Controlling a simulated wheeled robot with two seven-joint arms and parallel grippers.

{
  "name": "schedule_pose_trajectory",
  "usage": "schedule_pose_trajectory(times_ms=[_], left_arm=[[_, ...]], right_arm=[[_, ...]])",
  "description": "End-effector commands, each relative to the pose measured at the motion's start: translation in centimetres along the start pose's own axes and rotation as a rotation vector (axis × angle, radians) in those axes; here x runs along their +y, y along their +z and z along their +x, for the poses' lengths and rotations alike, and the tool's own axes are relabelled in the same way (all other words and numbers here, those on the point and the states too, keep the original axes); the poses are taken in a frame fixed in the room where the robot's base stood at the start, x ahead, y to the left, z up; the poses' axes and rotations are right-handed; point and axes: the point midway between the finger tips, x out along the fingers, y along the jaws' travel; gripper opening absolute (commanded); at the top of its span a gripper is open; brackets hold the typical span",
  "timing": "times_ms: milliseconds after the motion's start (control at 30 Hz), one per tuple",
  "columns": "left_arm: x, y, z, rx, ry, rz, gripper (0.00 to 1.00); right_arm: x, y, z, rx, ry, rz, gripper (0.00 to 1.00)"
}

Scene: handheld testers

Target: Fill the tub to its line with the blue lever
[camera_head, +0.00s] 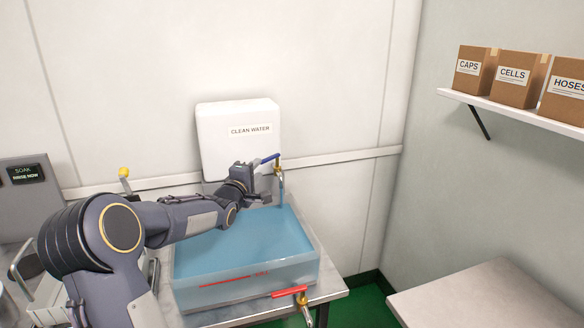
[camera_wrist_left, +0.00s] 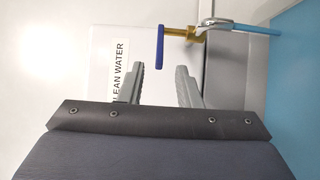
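The clear tub (camera_head: 185,292) holds blue water (camera_head: 235,240). A red line (camera_head: 225,279) marks its front wall; I cannot tell exactly how the water stands against it. The blue lever (camera_head: 268,158) sits on a brass tap above the tub's back right corner, and also shows in the left wrist view (camera_wrist_left: 160,47). A pale blue stream (camera_wrist_left: 262,31) comes from the tap's spout (camera_wrist_left: 218,23). My left gripper (camera_head: 257,181) is open and empty. In the wrist view its fingertips (camera_wrist_left: 160,70) are apart, with the lever's end just beyond the gap. My right gripper is out of view.
A white tank (camera_head: 225,145) labelled CLEAN WATER hangs behind the tap. A red lever (camera_head: 289,292) is on a brass tap at the tub's front. A grey panel (camera_head: 24,195) stands at left. A bare bench (camera_head: 480,300) and boxes on a shelf (camera_head: 470,101) are at right.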

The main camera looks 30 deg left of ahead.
Motion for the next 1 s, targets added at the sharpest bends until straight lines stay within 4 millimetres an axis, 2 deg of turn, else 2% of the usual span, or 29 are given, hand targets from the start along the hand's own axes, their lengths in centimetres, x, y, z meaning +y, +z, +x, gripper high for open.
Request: schedule_pose_trajectory(times_ms=[400,600,833,1000], left_arm=[[0.1,0.2,6.1,-0.002,-0.001,-0.001,0.31],[0.1,0.1,7.3,-0.001,-0.002,0.001,0.31],[0.0,0.1,7.3,-0.001,-0.003,0.002,0.31],[0.0,0.1,7.3,0.0,-0.003,0.001,0.09]], right_arm=[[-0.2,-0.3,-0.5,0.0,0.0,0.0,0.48],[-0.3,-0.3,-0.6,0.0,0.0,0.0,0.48],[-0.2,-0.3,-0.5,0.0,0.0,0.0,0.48],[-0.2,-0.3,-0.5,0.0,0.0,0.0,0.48]])
